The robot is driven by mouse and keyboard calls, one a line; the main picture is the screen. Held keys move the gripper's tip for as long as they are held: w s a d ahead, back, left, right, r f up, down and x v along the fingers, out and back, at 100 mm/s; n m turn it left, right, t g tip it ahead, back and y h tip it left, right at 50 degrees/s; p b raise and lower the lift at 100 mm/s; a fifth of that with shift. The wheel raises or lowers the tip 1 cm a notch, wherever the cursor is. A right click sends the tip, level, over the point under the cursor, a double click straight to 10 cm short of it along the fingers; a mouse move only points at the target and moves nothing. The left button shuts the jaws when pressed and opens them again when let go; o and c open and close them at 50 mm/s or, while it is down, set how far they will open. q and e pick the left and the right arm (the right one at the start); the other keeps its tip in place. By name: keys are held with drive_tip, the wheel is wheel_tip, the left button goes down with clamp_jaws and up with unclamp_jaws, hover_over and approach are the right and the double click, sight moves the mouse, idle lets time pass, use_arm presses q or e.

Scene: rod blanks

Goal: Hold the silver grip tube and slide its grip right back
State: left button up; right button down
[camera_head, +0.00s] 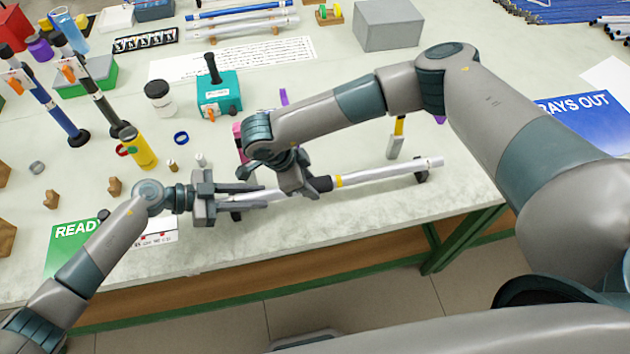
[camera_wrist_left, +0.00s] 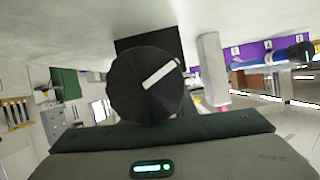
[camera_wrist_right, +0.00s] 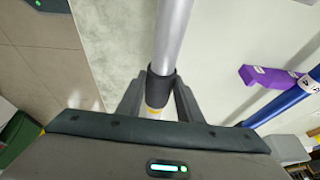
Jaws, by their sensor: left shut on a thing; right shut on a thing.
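The silver grip tube (camera_head: 385,172) lies level along the front of the bench, its right end over a small black stand (camera_head: 421,177). Its black grip (camera_head: 320,184) sits beside a yellow band (camera_head: 338,181). My left gripper (camera_head: 262,198) is shut on the tube's left part. My right gripper (camera_head: 303,188) is shut around the tube at the black grip; its fingers flank the grip (camera_wrist_right: 161,88) in the right wrist view, with the yellow band just below. The left wrist view shows a round black end face with a white mark (camera_wrist_left: 145,85); the left fingertips are hidden there.
A yellow bottle (camera_head: 140,150), a teal box (camera_head: 219,93) and a white jar (camera_head: 160,97) stand behind on the left. A green READY mat (camera_head: 65,262) is at front left, a blue RAYS OUT sheet (camera_head: 590,122) at right. The bench's front edge runs close below the tube.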

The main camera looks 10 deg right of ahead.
sight(277, 191)
drive_tip(key=a, duration=0.8)
drive_tip(key=shift+a, duration=0.15)
drive_tip(key=c, duration=1.2)
unclamp_jaws()
drive_tip(key=shift+r, duration=0.15)
drive_tip(key=v, duration=1.1)
drive_tip(key=shift+r, duration=0.35)
drive_tip(key=shift+a, duration=0.1)
